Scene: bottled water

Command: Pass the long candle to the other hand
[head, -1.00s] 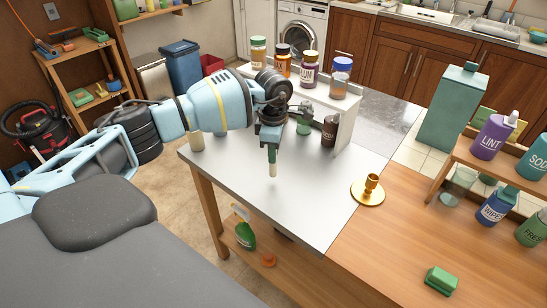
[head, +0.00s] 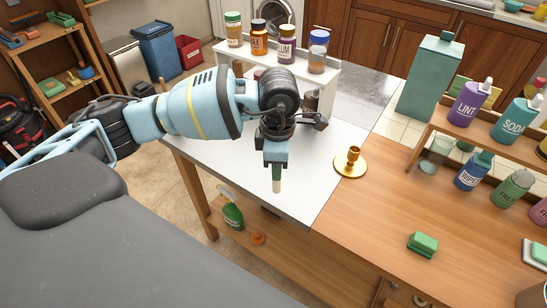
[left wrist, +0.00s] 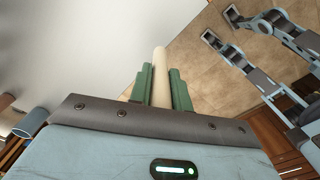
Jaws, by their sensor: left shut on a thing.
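The long candle (head: 276,186) is cream and slim. My left gripper (head: 276,172) is shut on it and holds it upright, pointing down, over the near part of the white worktop, left of the brass candle holder (head: 350,164). The left wrist view shows the candle (left wrist: 160,70) between the two green fingers of the left gripper (left wrist: 161,78).
A white riser (head: 327,84) with several labelled jars stands at the back of the worktop. A wooden rack (head: 515,150) with bottles is on the right. A green sponge (head: 423,243) lies on the wooden counter (head: 370,225), which is mostly clear around the holder.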

